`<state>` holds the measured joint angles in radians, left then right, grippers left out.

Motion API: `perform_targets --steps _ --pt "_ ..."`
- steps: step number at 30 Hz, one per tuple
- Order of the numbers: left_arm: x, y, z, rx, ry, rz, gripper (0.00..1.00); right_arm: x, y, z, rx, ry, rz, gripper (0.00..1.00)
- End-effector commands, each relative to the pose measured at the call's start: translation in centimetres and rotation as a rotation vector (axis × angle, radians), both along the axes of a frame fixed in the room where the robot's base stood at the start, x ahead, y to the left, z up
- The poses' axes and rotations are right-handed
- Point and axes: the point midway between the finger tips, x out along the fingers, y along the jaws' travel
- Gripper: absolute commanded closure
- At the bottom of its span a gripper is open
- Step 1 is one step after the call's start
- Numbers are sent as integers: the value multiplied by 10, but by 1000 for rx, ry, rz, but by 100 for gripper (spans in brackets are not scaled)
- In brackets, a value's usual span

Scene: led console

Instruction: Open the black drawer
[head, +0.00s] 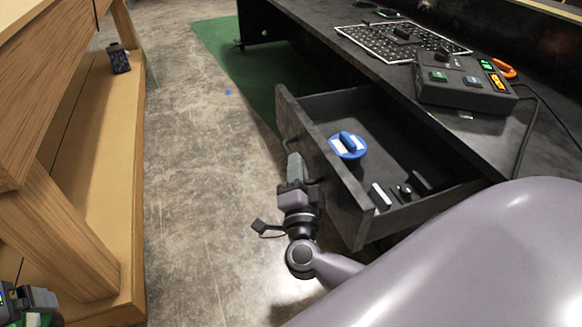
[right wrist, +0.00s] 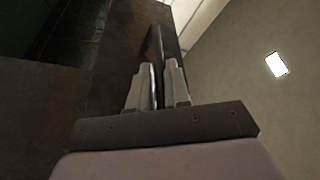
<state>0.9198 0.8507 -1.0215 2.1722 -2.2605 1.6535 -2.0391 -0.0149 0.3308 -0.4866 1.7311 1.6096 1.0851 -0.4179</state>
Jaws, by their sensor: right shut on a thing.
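The black drawer (head: 330,180) is pulled well out of the black desk, and its inside shows from above. My right gripper (head: 298,165) is at the outer face of the drawer front. It is shut on part of the drawer; its own fingers hide the exact spot. In the right wrist view, the two fingers of my right gripper (right wrist: 163,85) stand close together around a dark narrow edge (right wrist: 155,45). My left gripper (head: 35,298) is only partly in view at the lower left corner, away from the drawer.
On the desk (head: 460,125) are a control box (head: 464,84) with lit displays, a patterned board (head: 385,45) and an orange item (head: 505,68). A wooden bench (head: 110,180) stands left; floor between is clear.

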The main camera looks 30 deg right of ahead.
Motion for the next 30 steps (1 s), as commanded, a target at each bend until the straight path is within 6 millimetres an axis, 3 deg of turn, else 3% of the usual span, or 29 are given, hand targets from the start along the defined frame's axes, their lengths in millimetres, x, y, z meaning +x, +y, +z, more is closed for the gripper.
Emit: perform_targets --steps 4,13,24,25,30 --pt "0 0 2 0 -1 0 34 2 6 0 3 0 -1 100" --pt "0 0 7 0 -1 0 34 10 42 0 4 1 1 100" --pt "0 0 6 0 -1 0 34 11 45 -1 1 1 0 100" --pt "0 0 6 0 -1 0 34 11 45 -1 0 2 0 77" --pt "0 0 6 0 -1 0 34 11 45 -1 1 1 -1 77"
